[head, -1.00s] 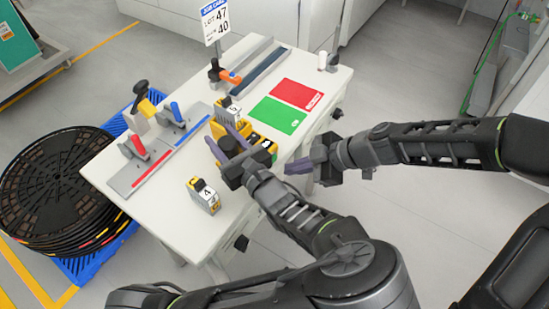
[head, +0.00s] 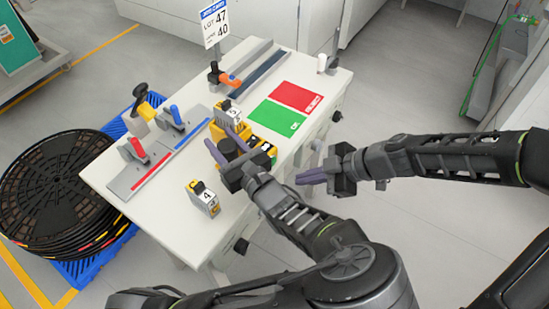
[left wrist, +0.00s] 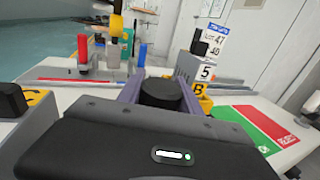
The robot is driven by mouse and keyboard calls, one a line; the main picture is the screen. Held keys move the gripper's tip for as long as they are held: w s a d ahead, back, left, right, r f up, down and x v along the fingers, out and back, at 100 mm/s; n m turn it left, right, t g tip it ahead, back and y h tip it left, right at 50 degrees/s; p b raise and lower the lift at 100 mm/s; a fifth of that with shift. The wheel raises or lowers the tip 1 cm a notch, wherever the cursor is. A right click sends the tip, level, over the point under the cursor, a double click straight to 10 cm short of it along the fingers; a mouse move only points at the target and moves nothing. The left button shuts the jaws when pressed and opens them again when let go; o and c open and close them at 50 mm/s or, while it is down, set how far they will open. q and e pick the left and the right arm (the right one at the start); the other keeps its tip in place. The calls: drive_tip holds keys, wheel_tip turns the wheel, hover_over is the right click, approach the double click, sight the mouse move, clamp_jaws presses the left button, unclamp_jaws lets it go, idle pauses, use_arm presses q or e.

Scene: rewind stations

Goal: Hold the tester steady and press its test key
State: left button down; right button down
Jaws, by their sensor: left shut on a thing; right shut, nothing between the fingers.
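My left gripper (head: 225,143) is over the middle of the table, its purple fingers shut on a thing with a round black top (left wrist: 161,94). This is possibly the tester; its body is hidden by the gripper, and no test key can be made out. My right gripper (head: 308,177) is shut and empty, out past the table's right edge, apart from the held thing. A yellow and grey block marked 4 (head: 203,197) stands at the near edge. Another marked 5 (head: 228,112) stands behind the left gripper; its label also shows in the left wrist view (left wrist: 206,73).
Yellow bins (head: 262,141) sit just right of the left gripper, partly hidden. A green mat (head: 278,117) and red mat (head: 297,96) lie beyond. Red- and blue-handled fixtures (head: 134,150) stand at left. A job card (head: 214,22) stands behind. The near table corner is mostly clear.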

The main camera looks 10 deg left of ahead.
use_arm(q)
drive_tip(key=c, duration=0.7)
unclamp_jaws()
drive_tip(key=v, duration=1.2)
